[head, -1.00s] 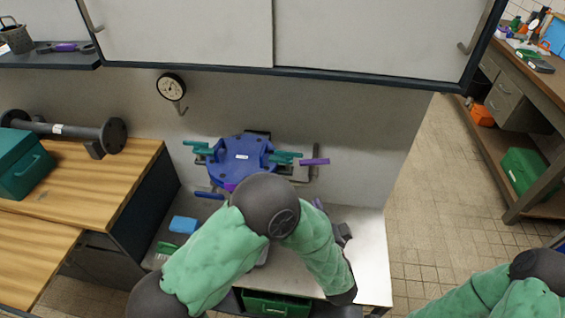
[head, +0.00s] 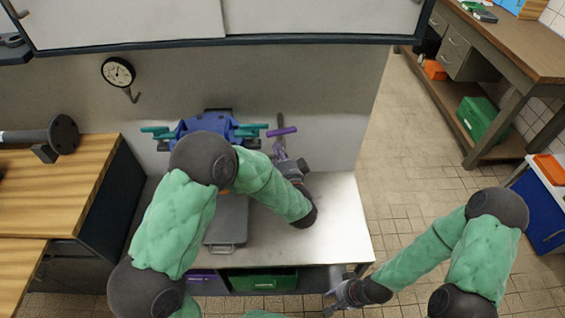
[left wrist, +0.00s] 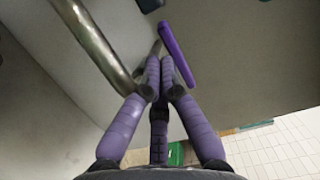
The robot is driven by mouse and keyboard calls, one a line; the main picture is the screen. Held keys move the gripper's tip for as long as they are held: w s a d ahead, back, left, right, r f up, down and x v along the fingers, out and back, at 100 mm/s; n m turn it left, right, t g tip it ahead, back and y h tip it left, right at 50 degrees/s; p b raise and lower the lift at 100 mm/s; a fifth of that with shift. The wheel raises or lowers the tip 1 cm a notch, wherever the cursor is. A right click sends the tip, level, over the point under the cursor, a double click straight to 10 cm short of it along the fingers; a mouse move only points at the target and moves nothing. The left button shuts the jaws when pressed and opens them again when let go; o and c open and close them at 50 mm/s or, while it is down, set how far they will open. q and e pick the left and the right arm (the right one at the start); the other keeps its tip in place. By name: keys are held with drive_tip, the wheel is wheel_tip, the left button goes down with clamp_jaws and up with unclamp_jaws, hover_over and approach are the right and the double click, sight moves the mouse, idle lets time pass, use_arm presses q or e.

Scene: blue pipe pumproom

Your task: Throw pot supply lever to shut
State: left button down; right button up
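A lever with a purple handle (head: 282,131) sits on a grey pipe (head: 280,119) against the wall, right of the blue pot (head: 190,126). The purple handle (left wrist: 178,55) and bent metal pipe (left wrist: 100,45) also show in the left wrist view. My left gripper (head: 279,151) is just below the handle. In the left wrist view its purple fingers (left wrist: 160,72) come together beside the handle, with no clear gap; contact is unclear. My right gripper (head: 327,303) is low at the bottom, apart from the bench, its fingers looking spread and empty. My left arm hides part of the pot.
Teal levers (head: 248,130) stick out beside the pot. A grey lidded box (head: 228,222) stands on the pale bench (head: 335,215). A gauge (head: 117,72) hangs on the wall, below a cabinet (head: 130,20).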

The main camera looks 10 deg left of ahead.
sight(281, 135)
use_arm(q)
drive_tip(key=shift+x, duration=1)
drive_tip(key=b, duration=0.2)
drive_tip(key=a+b, duration=0.1)
drive_tip(key=b, duration=0.1)
drive_tip(key=shift+w+a+r, duration=0.2)
drive_tip(key=shift+w, duration=0.2)
